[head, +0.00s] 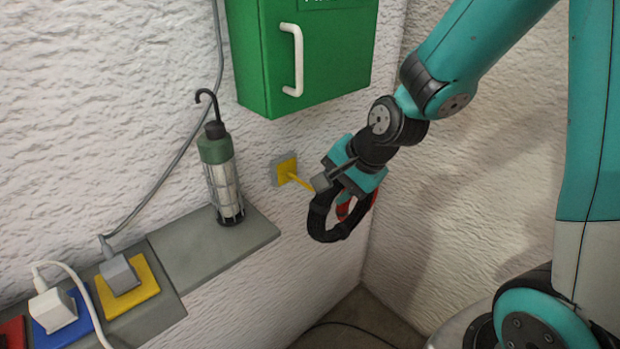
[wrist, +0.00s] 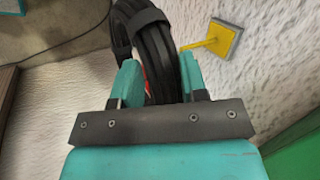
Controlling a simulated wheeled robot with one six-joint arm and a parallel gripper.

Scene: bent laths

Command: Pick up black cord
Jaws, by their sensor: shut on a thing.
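The black cord (head: 325,222) is a thick coiled loop with a band around it. It hangs in front of the white wall, below the green box. My gripper (wrist: 160,78) is shut on the cord (wrist: 163,35), with a teal finger on each side of it. In the head view my gripper (head: 352,188) points down toward the wall, and its fingers are partly hidden. A yellow peg (head: 297,179) on a square wall plate reaches to the cord's edge; I cannot tell whether the loop is still around it. Bits of red show beside the cord.
A green box (head: 310,60) with a white handle is mounted above. A grey shelf (head: 185,245) at left bears a caged lamp (head: 220,175), and plugs on coloured plates stand farther left. A thin dark cable (head: 350,325) lies on the floor. Open space lies to the right of the cord.

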